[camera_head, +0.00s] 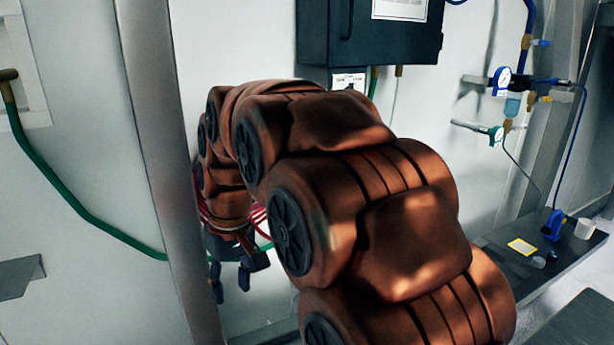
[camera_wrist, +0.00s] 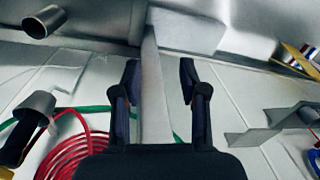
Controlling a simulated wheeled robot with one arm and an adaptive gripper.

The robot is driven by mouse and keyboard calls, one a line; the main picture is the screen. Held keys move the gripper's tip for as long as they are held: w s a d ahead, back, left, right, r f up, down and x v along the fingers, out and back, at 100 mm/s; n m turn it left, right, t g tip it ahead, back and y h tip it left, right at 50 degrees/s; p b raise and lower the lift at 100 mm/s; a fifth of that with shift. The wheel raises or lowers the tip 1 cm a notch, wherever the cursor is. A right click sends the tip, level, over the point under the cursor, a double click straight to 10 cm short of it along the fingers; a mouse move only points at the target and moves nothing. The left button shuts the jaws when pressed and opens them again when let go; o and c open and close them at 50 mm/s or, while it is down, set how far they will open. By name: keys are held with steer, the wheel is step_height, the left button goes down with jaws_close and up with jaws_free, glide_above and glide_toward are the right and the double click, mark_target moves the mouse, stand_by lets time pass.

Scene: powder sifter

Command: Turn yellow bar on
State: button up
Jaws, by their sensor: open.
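No thing in view is clearly the yellow bar. In the wrist view, a slim yellow-tan strip (camera_wrist: 298,60) shows at the upper right edge beside striped red, white and blue pieces; I cannot tell whether it is the bar. My gripper (camera_head: 232,278) points down, low beside the grey metal post in the head view. In the wrist view, my gripper (camera_wrist: 159,82) has its two dark fingers apart with nothing held. A grey upright post (camera_wrist: 154,85) shows between the fingers, apparently behind them. My arm hides much of the middle of the head view.
A metal post (camera_head: 160,160) stands close left of my gripper. A green hose (camera_head: 70,195) hangs on the left wall. Red coiled hose (camera_wrist: 80,150) lies left in the wrist view. A dark cabinet (camera_head: 395,35), gauge (camera_head: 502,80) and dark bench (camera_head: 500,255) are right.

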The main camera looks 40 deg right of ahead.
steer(key=w+d+r+t, duration=0.1)
steer(key=w+d+r, duration=0.3)
steer(key=w+d, duration=0.4)
steer(key=w+d+r+t+h+p, duration=0.1)
steer(key=w+d+r, duration=0.1)
steer(key=d, duration=0.8)
steer(key=w+d+r+t, duration=0.1)
steer(key=w+d+r, duration=0.15)
steer(key=d, duration=0.65)
steer(key=w+d+r+t+h+p, duration=0.1)
steer(key=w+d, duration=0.1)
steer(key=d, duration=0.8)
steer(key=shift+w+a+p+x, duration=0.15)
steer(key=shift+p+x, duration=0.5)
steer(key=shift+x, duration=1.2)
steer(key=shift+w+a+p+x, duration=0.15)
steer(key=shift+p+x, duration=0.45)
steer(key=shift+x, duration=1.3)
jaws_close()
